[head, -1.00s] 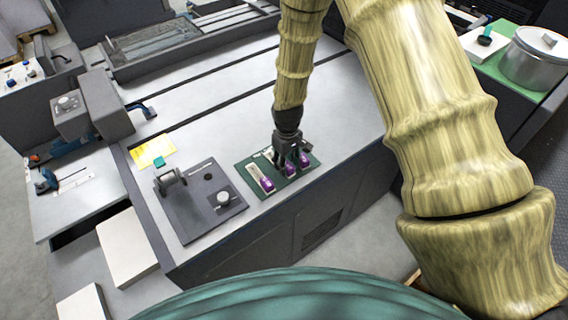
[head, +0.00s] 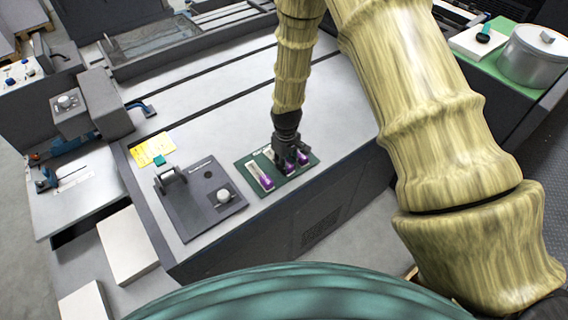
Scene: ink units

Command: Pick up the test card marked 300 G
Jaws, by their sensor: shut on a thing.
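Several small pale test cards with purple ends lie side by side on a dark green tray (head: 282,188) near the front edge of the grey machine top. The leftmost card (head: 260,177) is in clear view. My gripper (head: 290,160) points down over the tray's middle and right cards and is shut on one of them, a purple-ended card (head: 290,170). My fingers cover most of that card, and the marks are too small to read, so I cannot tell which is 300 G. I cannot tell whether the held card is clear of the tray.
Left of the tray is a dark plate (head: 201,199) with a clamp and a knob. A yellow note (head: 152,148) lies behind it. A metal pot (head: 538,56) stands on a green mat at far right. The machine top behind the gripper is clear.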

